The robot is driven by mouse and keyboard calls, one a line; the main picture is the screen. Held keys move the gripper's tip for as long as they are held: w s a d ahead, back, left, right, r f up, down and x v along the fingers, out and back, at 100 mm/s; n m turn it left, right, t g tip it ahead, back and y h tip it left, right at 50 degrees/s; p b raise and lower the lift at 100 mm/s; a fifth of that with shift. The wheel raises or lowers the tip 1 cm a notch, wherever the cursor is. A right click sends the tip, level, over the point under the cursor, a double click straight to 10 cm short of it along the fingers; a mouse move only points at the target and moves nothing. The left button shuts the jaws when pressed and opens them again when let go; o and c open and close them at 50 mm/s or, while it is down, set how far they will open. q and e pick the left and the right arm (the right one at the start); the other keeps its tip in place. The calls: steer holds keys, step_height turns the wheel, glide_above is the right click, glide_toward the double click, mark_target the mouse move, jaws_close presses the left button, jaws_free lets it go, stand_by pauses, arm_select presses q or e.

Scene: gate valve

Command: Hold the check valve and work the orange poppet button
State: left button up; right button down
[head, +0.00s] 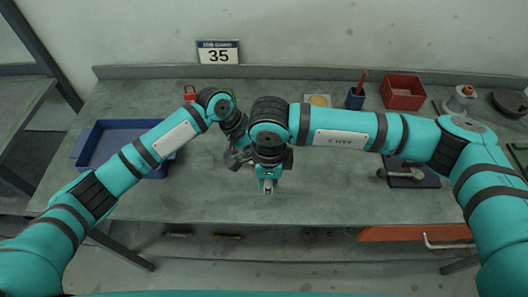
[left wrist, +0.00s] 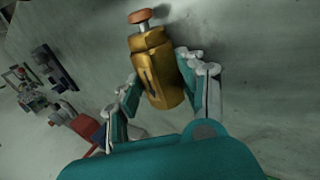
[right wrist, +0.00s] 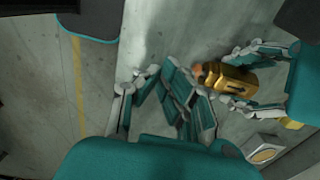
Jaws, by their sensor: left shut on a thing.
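The check valve is a brass body (left wrist: 157,72) with an orange poppet button (left wrist: 140,16) on a short stem at its top. My left gripper (left wrist: 163,85) is shut around the brass body, leaving the button clear beyond the fingers. In the right wrist view the valve (right wrist: 238,84) lies sideways in the left fingers, its button (right wrist: 197,72) facing my right gripper (right wrist: 162,73). The right fingertips are close together, empty, and apart from the button. In the head view my right gripper (head: 267,187) points down over the bench; the valve is hidden behind my arms.
A blue tray (head: 90,158) stands at the left of the grey bench (head: 330,200). A red bin (head: 403,92), a blue cup (head: 355,100) and a yellow-topped block (head: 319,101) stand along the back. The front middle is clear.

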arm_select(q)
steer(key=shift+r, duration=0.1)
arm_select(e)
steer(key=shift+r, duration=0.7)
arm_select(q)
steer(key=o, duration=1.4)
steer(key=v, duration=1.2)
arm_select(e)
steer(key=shift+s, duration=0.1)
